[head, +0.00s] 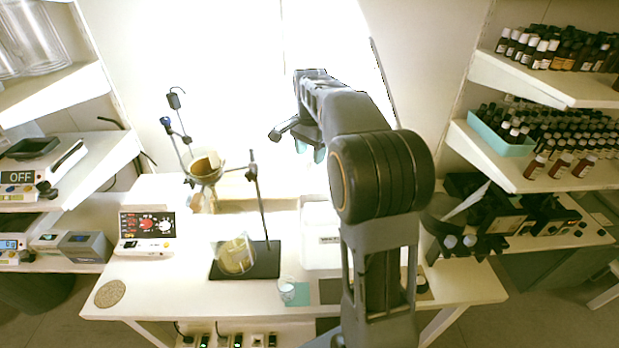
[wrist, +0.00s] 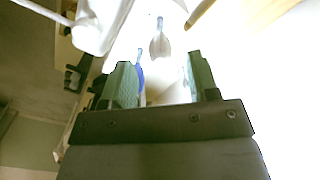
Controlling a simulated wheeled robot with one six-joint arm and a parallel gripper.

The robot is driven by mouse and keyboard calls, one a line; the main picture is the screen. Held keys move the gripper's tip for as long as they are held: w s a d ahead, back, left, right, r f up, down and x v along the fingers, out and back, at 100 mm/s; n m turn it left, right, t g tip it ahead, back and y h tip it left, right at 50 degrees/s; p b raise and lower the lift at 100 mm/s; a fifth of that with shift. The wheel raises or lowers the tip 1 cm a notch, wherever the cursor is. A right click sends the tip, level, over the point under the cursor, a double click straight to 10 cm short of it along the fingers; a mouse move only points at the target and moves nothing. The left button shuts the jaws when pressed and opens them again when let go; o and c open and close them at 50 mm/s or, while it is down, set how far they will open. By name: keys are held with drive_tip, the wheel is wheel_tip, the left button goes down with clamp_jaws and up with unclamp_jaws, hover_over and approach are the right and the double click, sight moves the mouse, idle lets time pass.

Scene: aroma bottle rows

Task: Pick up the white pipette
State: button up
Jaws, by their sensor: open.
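My gripper (head: 310,151) is open, held high above the back of the bench in the head view, with nothing seen between its pale green fingertips. In the wrist view its two green fingers (wrist: 162,82) stand apart. Beyond them is a pale slender thing with a blue end (wrist: 160,42), and a blue-grey piece shows beside the left finger. I cannot tell whether either is a pipette. In the head view a pale tapered piece (head: 467,202) slants beside dark equipment at the right; it may be the white pipette, but I cannot be sure.
The white bench (head: 190,292) holds a red-dial device (head: 147,231), a flask (head: 236,256) on a dark stand base and a small beaker (head: 287,290). Bottle shelves (head: 540,78) stand at the right, shelves with instruments at the left. My arm hides part of the bench.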

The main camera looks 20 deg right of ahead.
sight(310, 179)
drive_tip(key=shift+f, duration=2.5)
drive_tip(key=c, duration=0.7)
